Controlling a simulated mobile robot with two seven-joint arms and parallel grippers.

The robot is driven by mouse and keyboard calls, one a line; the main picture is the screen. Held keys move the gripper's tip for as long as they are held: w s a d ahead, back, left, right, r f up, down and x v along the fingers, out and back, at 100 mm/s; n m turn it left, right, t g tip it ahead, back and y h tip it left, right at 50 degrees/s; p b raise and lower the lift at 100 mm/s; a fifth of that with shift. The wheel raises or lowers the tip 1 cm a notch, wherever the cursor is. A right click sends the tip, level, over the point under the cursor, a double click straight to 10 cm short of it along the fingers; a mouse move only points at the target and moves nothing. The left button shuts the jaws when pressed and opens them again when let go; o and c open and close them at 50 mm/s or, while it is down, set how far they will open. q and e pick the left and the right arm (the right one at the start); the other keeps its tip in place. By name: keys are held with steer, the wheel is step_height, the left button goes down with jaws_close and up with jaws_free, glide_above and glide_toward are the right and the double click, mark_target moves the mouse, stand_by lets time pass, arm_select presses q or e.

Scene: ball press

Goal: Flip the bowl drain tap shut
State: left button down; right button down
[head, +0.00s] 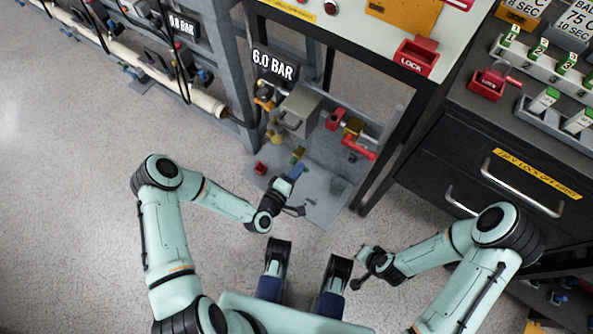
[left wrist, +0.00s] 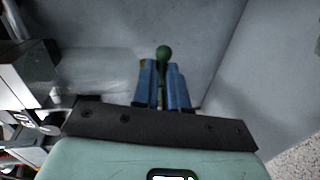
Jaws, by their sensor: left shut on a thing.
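My left gripper (head: 296,172) reaches over the grey metal tray under the bench in the head view. In the left wrist view its blue fingers (left wrist: 163,88) are shut on a thin green lever with a round green knob (left wrist: 163,52), which looks like the drain tap's handle. The knob sticks out past the fingertips. A small yellow-and-blue fitting (head: 298,153) shows just beyond the gripper in the head view; the lever itself is hidden there. My right gripper (head: 366,254) is away from the tray, lower right, and its fingers are too small to read.
A grey metal box (head: 298,112) stands above the tray (head: 318,207). A red-handled valve (head: 357,148) is to its right. A "6.0 BAR" sign (head: 273,65) hangs above. A black drawer cabinet (head: 480,180) stands at right. The floor at left is clear.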

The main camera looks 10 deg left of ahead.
arm_select(q)
steer(key=shift+r+n+h, duration=0.2)
steer(key=shift+n+h, duration=0.1)
steer(key=shift+n, duration=0.1)
steer(key=c, duration=1.2)
jaws_free()
steer(key=shift+o, duration=0.2)
